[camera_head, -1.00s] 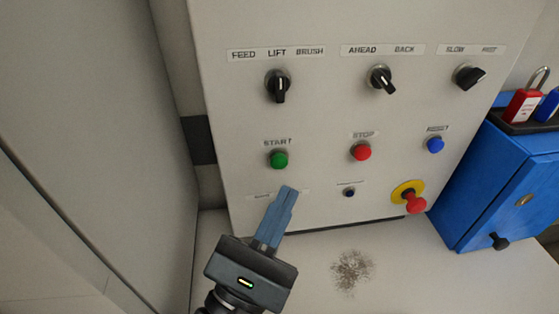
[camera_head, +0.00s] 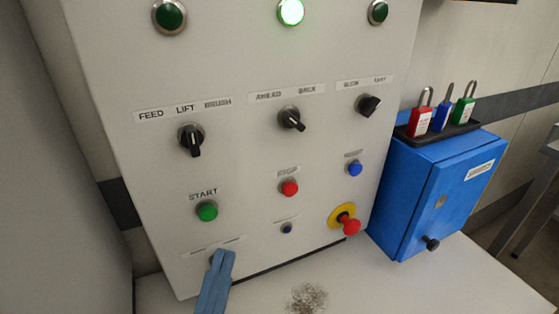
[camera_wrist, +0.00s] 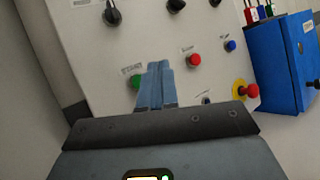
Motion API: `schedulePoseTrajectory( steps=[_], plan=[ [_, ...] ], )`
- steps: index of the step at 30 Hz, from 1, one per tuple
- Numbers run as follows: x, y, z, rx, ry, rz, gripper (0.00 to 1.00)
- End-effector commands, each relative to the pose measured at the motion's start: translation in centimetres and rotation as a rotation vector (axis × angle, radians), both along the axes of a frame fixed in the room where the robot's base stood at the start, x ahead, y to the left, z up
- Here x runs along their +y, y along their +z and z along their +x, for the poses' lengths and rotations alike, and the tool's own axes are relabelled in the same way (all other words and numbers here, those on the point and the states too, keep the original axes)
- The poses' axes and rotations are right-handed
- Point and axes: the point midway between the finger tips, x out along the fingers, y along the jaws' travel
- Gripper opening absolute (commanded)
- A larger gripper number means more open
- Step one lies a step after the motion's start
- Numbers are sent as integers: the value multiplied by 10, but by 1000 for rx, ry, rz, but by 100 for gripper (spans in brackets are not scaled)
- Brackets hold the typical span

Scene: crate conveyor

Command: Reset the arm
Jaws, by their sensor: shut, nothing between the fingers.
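My gripper (camera_head: 222,256) is at the lower left in the head view, with its blue fingers shut and empty. Its tips are in front of the low label below the green START button (camera_head: 206,211), and I cannot tell whether they touch the panel. In the wrist view the fingers (camera_wrist: 157,68) point at the control panel, just right of the green button (camera_wrist: 136,82). The panel (camera_head: 245,165) is pale, with knobs, push buttons and lamps. The middle lamp (camera_head: 291,12) glows bright green.
A red STOP button (camera_head: 289,188), a blue button (camera_head: 355,168) and a red emergency knob (camera_head: 349,226) stick out from the panel. A blue cabinet (camera_head: 412,195) with several padlocks on top stands at the right. A dark smudge (camera_head: 307,298) marks the pale surface below.

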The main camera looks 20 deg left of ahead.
Motion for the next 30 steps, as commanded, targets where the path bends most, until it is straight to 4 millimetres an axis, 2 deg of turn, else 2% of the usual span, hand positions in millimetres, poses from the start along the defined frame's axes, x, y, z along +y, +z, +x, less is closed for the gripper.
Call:
schedulePoseTrajectory(
  steps=[5, 8, 11, 13, 17, 21, 24, 30],
  plan=[
    [-5, -2, 1, -6, -12, -19, 0],
    [-26, -8, 5, -32, -65, -107, 0],
    [-64, -18, 9, -82, -167, -288, 0],
    [-96, -26, 9, -121, -256, -456, 0],
    [-155, -39, 1, -187, -421, -792, 0],
    [-210, -51, -16, -236, -575, -1165, 0],
    [-245, -58, -33, -262, -663, -1438, 0],
    [-303, -68, -75, -298, -769, -2003, 0]
  ],
)
